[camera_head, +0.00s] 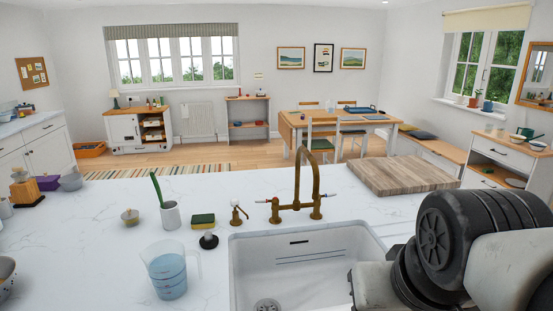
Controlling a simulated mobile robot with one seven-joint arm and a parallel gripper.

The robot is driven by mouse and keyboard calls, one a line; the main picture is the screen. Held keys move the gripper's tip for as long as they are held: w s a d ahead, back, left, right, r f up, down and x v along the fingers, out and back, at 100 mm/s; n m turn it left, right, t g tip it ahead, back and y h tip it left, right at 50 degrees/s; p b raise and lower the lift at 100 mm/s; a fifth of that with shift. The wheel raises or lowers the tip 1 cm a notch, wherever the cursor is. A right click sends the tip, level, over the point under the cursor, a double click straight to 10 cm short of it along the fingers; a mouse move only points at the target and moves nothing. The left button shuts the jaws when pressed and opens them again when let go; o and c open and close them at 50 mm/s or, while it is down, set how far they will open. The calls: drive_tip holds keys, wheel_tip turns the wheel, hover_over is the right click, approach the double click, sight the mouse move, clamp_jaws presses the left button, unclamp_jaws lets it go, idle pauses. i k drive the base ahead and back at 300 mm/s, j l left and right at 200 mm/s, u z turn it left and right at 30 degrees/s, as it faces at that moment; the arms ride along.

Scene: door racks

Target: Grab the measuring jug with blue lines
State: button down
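The measuring jug with blue lines (169,270) stands upright on the white marble counter, left of the sink. My arm fills the lower right corner of the view, to the right of the sink and well apart from the jug. My gripper is not in view.
A white sink (300,258) with a brass tap (297,205) lies right of the jug. A sponge (203,221), a dark round-based item (208,240), a white cup with a green-handled brush (171,215) and a small pot (130,217) stand behind it. A wooden board (403,175) lies back right.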

sight(164, 261)
drive_tip(key=u, duration=1.3)
